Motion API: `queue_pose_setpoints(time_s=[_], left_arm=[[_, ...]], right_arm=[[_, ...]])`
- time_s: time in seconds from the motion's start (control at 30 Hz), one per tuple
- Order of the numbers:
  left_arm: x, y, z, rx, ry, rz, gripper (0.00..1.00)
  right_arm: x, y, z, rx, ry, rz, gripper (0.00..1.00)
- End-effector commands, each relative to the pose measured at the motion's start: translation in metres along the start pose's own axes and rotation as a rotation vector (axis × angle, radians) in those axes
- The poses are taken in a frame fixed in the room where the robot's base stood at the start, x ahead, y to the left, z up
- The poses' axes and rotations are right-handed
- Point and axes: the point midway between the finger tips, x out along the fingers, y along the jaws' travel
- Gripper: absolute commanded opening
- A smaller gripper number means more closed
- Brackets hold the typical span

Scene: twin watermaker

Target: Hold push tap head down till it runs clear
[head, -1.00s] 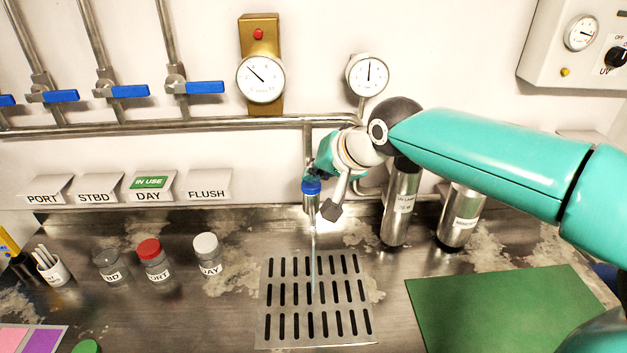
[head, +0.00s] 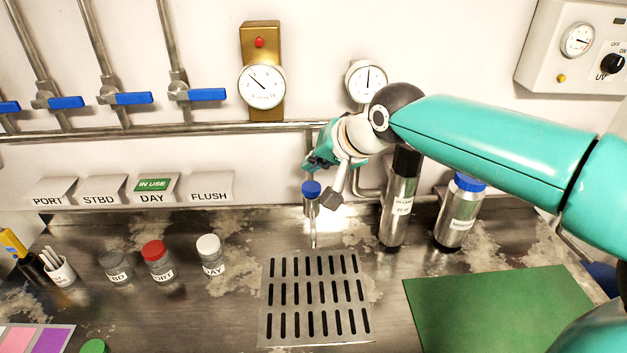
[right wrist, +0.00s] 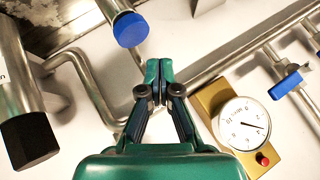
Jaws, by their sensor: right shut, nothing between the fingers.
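The push tap has a blue head (head: 311,189) on a steel body and stands behind the drain grate (head: 316,297). No water stream shows under its spout. My right gripper (head: 316,163) is just above the tap head in the head view, apart from it. In the right wrist view its fingertips (right wrist: 158,66) are together and empty, with the blue tap head (right wrist: 131,29) beyond them, not touching. My left gripper is in no view.
Sample jars (head: 158,258) stand left of the grate. A green mat (head: 495,310) lies at the front right. Gauges and blue-handled valves (head: 207,94) are on the wall behind.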

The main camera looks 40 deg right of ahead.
Motion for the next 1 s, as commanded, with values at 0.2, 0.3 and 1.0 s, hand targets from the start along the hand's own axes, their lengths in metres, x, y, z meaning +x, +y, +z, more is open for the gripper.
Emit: queue_pose_setpoints(time_s=[0.2,0.3,1.0], left_arm=[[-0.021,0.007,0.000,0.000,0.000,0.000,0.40],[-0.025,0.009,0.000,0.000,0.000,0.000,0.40],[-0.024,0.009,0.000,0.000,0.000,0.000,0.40]], right_arm=[[-0.019,-0.014,-0.013,0.000,-0.001,0.000,0.00],[-0.022,-0.016,-0.016,0.000,-0.001,0.000,0.00],[-0.022,-0.017,-0.016,-0.001,-0.001,0.000,0.00]])
